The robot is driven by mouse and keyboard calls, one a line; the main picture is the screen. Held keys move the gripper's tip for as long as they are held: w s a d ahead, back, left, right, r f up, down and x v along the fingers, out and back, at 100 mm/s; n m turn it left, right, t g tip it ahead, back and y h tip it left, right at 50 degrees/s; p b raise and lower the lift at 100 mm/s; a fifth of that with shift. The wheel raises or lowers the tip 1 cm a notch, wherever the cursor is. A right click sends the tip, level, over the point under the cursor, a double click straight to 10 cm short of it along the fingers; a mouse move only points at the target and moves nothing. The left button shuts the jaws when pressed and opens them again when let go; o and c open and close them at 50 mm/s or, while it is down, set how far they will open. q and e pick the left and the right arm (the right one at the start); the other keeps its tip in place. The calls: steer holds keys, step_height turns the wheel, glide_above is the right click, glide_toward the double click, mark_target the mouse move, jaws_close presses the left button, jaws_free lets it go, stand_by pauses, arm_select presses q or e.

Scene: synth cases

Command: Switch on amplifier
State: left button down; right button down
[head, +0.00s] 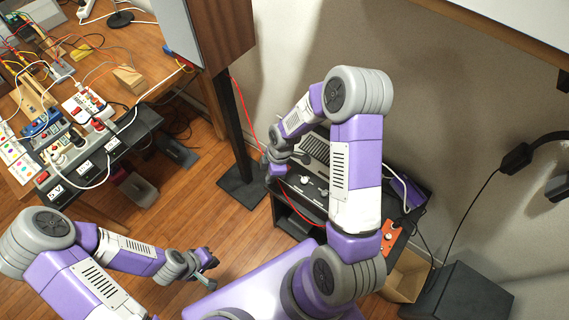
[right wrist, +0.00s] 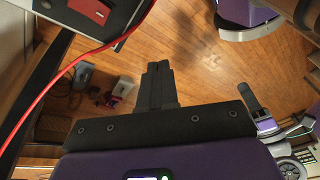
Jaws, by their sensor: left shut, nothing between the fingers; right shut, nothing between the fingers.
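The amplifier (head: 316,190) appears to be the dark unit with pale knobs on a low black stand, in the middle of the head view; my right arm hides part of it. My right gripper (head: 272,168) is at its left end, shut and empty; I cannot tell whether it touches. In the right wrist view its closed fingers (right wrist: 157,85) point over open floor. A grey-edged panel with a red part (right wrist: 92,10) shows at the top left there; I cannot tell whether it is a switch. My left gripper (head: 207,260) is shut and empty, away from the amplifier.
A red cable (head: 244,108) hangs beside the amplifier and crosses the left of the right wrist view (right wrist: 45,92). A speaker stand (head: 240,182) stands left of the amplifier. A cluttered workbench (head: 150,40) fills the upper left.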

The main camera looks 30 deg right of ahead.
steer(key=w+d+r+n+h, duration=0.1)
steer(key=w+d+r+n, duration=0.2)
steer(key=d+r+n, duration=0.5)
step_height(320, 180, up, 3)
steer(key=shift+d+f+n+g+h+p, duration=0.15)
steer(key=shift+n+g+h+p, duration=0.15)
steer(key=shift+h+p, duration=0.15)
steer(key=shift+w+f, duration=0.1)
steer(key=f+b, duration=0.1)
steer(key=f, duration=0.3)
steer(key=a+f+b, duration=0.1)
steer(key=f, duration=0.4)
steer(key=f+b, duration=0.1)
steer(key=f, duration=0.3)
steer(key=shift+s+a+f+b, duration=0.3)
steer(key=shift+f+b, duration=0.1)
